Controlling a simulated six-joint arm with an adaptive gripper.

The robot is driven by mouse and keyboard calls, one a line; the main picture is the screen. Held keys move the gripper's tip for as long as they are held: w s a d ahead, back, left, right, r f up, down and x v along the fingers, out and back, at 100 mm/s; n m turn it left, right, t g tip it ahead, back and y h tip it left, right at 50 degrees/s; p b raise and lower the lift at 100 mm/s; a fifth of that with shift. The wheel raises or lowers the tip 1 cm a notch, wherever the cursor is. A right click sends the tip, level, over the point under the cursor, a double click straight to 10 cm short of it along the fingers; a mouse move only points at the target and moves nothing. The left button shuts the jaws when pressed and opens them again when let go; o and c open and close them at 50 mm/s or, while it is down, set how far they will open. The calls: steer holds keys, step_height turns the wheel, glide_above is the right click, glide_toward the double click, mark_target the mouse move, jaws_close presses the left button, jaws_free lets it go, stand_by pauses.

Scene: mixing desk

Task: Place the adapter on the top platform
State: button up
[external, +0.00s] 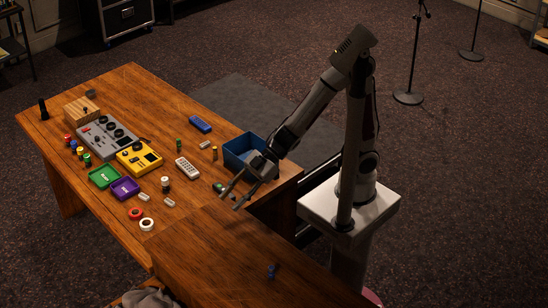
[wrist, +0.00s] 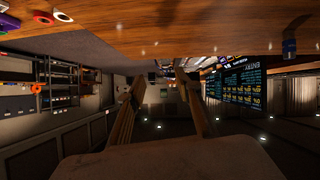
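My gripper (external: 229,201) is held above the right part of the wooden desk, near the blue bin, with its two fingers apart and nothing visible between them. In the wrist view my gripper (wrist: 158,82) also shows open fingers, with the room beyond them. I cannot tell for sure which small item is the adapter. A small dark blue item (external: 271,271) lies alone on the near desk section; a blue item also shows at the wrist view's upper right (wrist: 290,48). A wooden block-like stand (external: 80,112) at the far left may be the platform.
The blue bin (external: 236,152) stands beside my gripper. The near desk section (external: 200,255) is mostly clear.

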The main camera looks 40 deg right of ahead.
mark_target(271, 271)
steer(key=s+a+n+g, duration=0.1)
steer(key=s, duration=0.3)
steer(key=s+a+f+n+g, duration=0.1)
steer(key=s+g, duration=0.1)
steer(key=s, duration=0.2)
steer(key=s+a+f+n+g, duration=0.1)
steer(key=s, duration=0.3)
steer(key=shift+s, duration=0.15)
steer(key=s+n+g, duration=0.1)
steer(key=s, duration=0.2)
steer(key=s+f+g, duration=0.1)
steer(key=s+g, duration=0.1)
steer(key=s, duration=0.2)
steer(key=s+n+g+h, duration=0.1)
steer(key=s, duration=0.3)
steer(key=shift+s+d+f+n, duration=0.15)
steer(key=shift+d+f+n, duration=0.05)
steer(key=shift+d+n, duration=0.1)
steer(key=shift+a, duration=0.1)
steer(key=shift+x, duration=1.25)
steer(key=shift+a+f, duration=0.1)
steer(key=shift+w+f+x, duration=0.1)
steer(key=shift+x, duration=0.65)
steer(key=shift+w+f+x, duration=0.1)
steer(key=shift+x, duration=1.65)
